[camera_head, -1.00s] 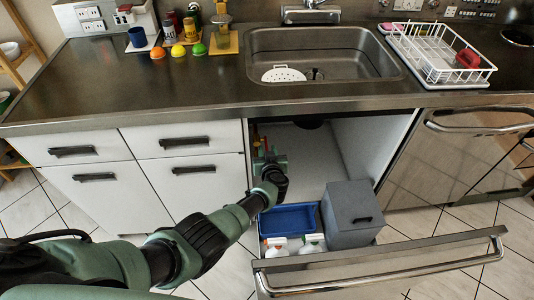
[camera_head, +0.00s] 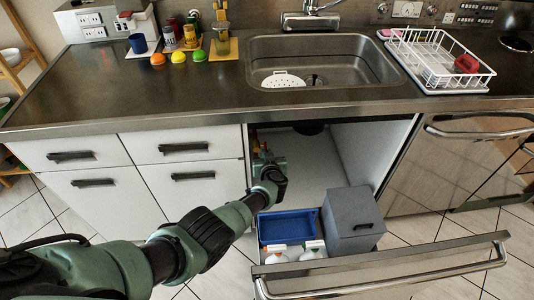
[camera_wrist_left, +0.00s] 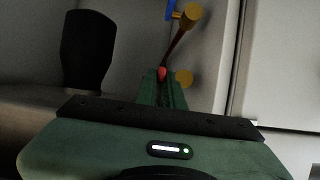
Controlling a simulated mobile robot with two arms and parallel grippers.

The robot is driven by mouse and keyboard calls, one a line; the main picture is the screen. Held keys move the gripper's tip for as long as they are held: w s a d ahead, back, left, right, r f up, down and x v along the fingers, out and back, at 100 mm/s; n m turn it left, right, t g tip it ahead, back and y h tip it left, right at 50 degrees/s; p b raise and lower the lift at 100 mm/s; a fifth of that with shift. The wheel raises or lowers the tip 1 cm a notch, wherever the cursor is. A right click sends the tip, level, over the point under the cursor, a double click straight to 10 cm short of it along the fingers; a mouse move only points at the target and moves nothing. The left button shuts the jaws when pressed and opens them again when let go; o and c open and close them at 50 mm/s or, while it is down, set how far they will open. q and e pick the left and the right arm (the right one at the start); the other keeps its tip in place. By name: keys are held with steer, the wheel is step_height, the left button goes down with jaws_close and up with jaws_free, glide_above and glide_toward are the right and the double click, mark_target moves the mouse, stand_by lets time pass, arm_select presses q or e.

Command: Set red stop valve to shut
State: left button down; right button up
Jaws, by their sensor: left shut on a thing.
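The red stop valve's lever (camera_wrist_left: 175,47) shows in the left wrist view as a thin red handle, slanting from a brass fitting (camera_wrist_left: 188,16) at the top down to my fingertips. My left gripper (camera_wrist_left: 162,82) is shut on the red end of this lever. In the head view my left gripper (camera_head: 262,164) reaches into the open sink cabinet, against its left wall. The valve there is small and mostly hidden behind the gripper, so its setting is hard to read.
A second brass piece (camera_wrist_left: 184,78) and a blue part (camera_wrist_left: 171,9) are close by the lever. A dark cylinder (camera_wrist_left: 88,50) hangs left. The pulled-out drawer holds a blue tray (camera_head: 288,228), white bottles (camera_head: 312,251) and a grey box (camera_head: 351,216). The cabinet's middle is free.

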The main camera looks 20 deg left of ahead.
mark_target(265, 147)
arm_select(q)
steer(key=shift+w+a+r+g+p, duration=0.2)
steer(key=shift+r+p, duration=0.2)
steer(key=shift+p, duration=0.15)
steer(key=shift+w+a+r+g+p, duration=0.1)
steer(key=shift+r+g+p, duration=0.1)
steer(key=shift+r+p, duration=0.25)
steer(key=shift+a+r+g+h+p, duration=0.15)
steer(key=shift+g+h+p, duration=0.25)
steer(key=shift+g+p, duration=0.4)
steer(key=shift+w+r+g, duration=0.1)
steer(key=shift+w+g, duration=0.1)
steer(key=shift+g, duration=0.3)
steer(key=shift+w+a+r+g+h, duration=0.1)
steer(key=shift+w+r+g+h, duration=0.15)
steer(key=shift+g+h, duration=0.35)
steer(key=c, duration=1.5)
jaws_free()
steer(key=shift+s, duration=0.1)
steer(key=shift+d, duration=0.2)
